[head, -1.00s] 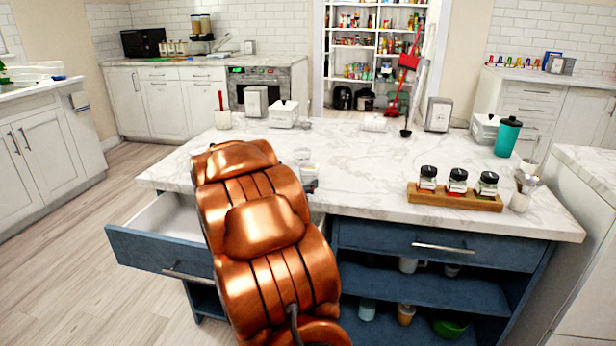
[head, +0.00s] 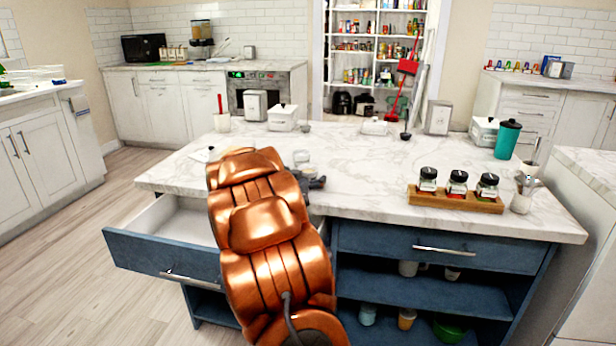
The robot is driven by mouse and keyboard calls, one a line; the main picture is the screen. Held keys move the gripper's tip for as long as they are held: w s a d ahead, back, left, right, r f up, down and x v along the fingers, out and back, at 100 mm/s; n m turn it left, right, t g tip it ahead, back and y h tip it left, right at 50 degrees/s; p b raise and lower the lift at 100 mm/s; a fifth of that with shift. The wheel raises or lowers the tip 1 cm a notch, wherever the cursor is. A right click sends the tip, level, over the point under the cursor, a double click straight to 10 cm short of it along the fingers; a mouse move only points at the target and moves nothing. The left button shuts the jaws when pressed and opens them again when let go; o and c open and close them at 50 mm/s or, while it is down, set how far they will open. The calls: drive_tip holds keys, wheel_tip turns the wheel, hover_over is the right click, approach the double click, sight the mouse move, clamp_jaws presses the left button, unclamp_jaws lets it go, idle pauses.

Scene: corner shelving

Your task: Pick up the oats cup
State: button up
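Two small pale cups stand close together on the marble island top (head: 365,165), just right of my copper arm. The farther cup (head: 301,157) shows fairly clearly; the nearer cup (head: 308,170) is partly covered by my gripper. I cannot tell from this view which one holds oats. My gripper (head: 316,182) shows as a small dark shape beside the arm, at the near side of these cups. Its fingers are too small and too hidden by the arm to tell whether they are open or shut, or whether they touch a cup.
An open drawer (head: 165,262) juts out at the island's left. A wooden spice rack (head: 455,200) with three jars and a teal tumbler (head: 507,139) stand at the right. White canisters and a napkin holder (head: 255,105) line the back edge. The island's middle is clear.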

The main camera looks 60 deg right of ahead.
drive_tip(key=c, duration=1.2)
